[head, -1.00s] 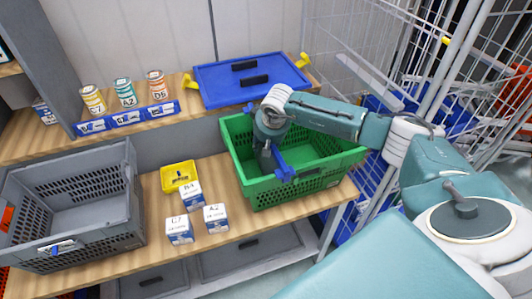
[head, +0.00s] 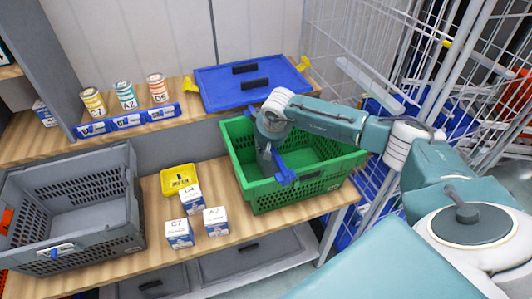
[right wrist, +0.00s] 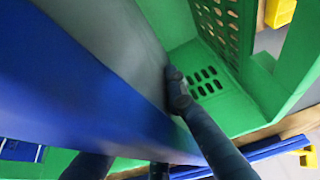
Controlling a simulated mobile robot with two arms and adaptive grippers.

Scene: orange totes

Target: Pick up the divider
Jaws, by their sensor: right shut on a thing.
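The divider (head: 284,172) shows as a blue piece at the front side of the green tote (head: 310,190), with another blue bit at the tote's back rim. My right gripper (head: 266,156) is in the tote's left part, shut on the divider. In the right wrist view the divider is a large blue and grey panel (right wrist: 95,85) filling the left, with a dark finger (right wrist: 178,92) against its grey face. The tote's green wall and slotted floor (right wrist: 195,60) lie beyond it. My arm hides part of the divider in the head view. My left gripper is not in view.
A grey tote (head: 125,200) stands at the left. A yellow bin (head: 178,178) and several small white-blue boxes (head: 180,233) stand between the totes. A blue lid (head: 225,85) and cans (head: 126,95) are on the back shelf. A wire cage (head: 345,40) stands at the right.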

